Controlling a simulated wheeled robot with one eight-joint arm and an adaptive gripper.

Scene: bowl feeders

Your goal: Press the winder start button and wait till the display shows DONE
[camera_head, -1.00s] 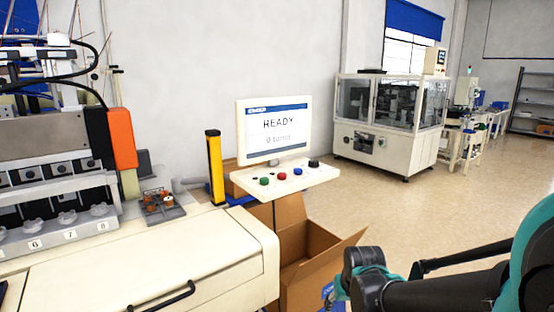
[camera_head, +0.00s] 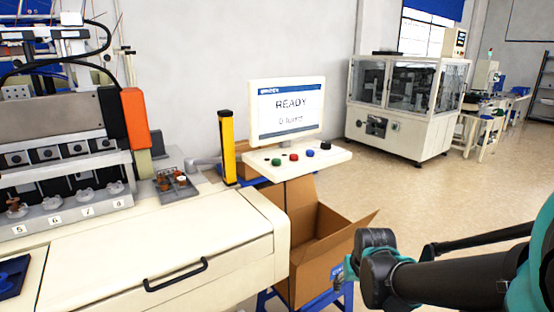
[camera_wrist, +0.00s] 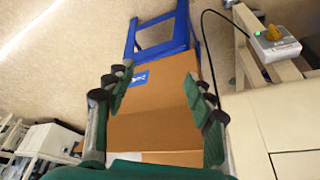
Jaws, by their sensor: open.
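The winder (camera_head: 160,240) stands at the left, a cream machine with a row of numbered stations. Its display (camera_head: 288,110) reads READY with a smaller line about turns below. Under the display a cream button panel (camera_head: 320,160) carries a green button (camera_head: 276,161), a red button (camera_head: 294,157), a blue button (camera_head: 310,153) and a black knob (camera_head: 325,145). My arm reaches in from the lower right in the head view, its end below and right of the panel. My gripper (camera_wrist: 155,92) shows in the wrist view, open and empty, with the fingers wide apart. It touches no button.
An open cardboard box (camera_head: 335,240) sits below the panel on a blue stand (camera_head: 343,290). A yellow post (camera_head: 228,148) rises left of the display. A yellow-knobbed switch box (camera_wrist: 274,42) is beside the winder.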

